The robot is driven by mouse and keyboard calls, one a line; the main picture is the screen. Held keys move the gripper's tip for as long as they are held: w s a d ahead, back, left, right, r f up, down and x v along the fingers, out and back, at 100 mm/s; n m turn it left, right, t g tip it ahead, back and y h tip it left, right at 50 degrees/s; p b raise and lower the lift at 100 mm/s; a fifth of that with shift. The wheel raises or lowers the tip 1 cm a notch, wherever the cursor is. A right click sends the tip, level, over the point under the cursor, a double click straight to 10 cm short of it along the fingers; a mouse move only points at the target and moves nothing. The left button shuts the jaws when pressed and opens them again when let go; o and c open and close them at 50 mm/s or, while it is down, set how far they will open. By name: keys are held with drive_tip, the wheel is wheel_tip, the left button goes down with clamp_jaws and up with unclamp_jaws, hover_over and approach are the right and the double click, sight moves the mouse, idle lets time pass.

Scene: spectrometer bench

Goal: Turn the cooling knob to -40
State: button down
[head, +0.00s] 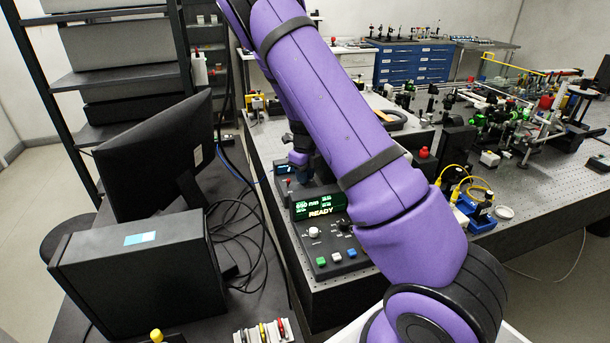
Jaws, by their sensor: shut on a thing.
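My purple arm crosses the middle of the view, and its end reaches down behind the upper arm. My gripper (299,173) is small and partly hidden there, pointing down at a small dark control box (305,188) on the bench. It is shut at the box's top, where the cooling knob would be covered by the fingers. The knob's pointer and scale cannot be made out. The box has a small lit blue display (284,169), too small to read, and a red button beside it.
In front stands a console with a green READY display (320,206), a white knob (314,232) and several coloured buttons. A monitor (155,150) and black case (140,275) stand left. Cables hang between desk and optical bench (545,200). Optics crowd the bench at right.

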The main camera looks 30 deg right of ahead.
drive_tip(key=c, duration=1)
unclamp_jaws()
drive_tip(key=shift+r, duration=0.1)
wheel_tip(320, 180, up, 11)
drive_tip(key=shift+f, duration=0.15)
